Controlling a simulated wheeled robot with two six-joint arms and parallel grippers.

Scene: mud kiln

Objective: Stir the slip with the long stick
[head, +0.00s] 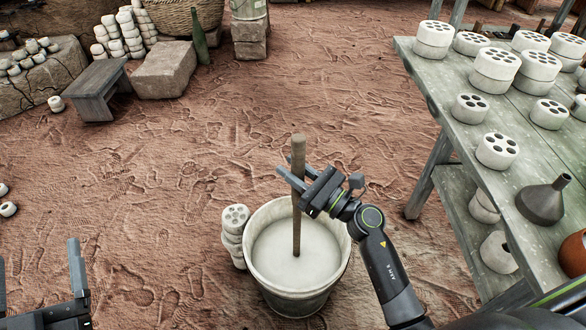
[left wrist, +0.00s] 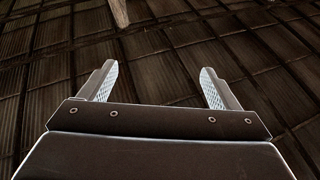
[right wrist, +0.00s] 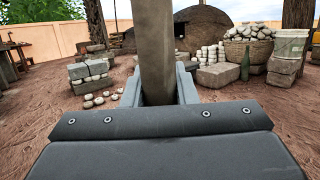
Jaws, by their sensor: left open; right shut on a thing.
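The long stick (head: 298,217) is a brown wooden rod standing nearly upright, its lower end sunk in the slip. My right gripper (head: 296,180) is shut on the stick's upper part, above the bucket. The stick also shows between the fingers in the right wrist view (right wrist: 155,50). The slip (head: 275,255) is a pale grey liquid in a round grey bucket (head: 258,285) on the ground. The stick's submerged tip is hidden. My left gripper (head: 40,285) is at the lower left of the head view, open and empty, away from the bucket; its parted fingers show in the left wrist view (left wrist: 158,88).
A stack of pale perforated pieces (head: 235,235) stands close against the bucket's left side. A grey table (head: 505,180) with several perforated pieces and a dark funnel (head: 544,200) is on the right. Stone blocks (head: 165,70) and a green bottle (head: 200,40) stand at the back. The middle ground is clear.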

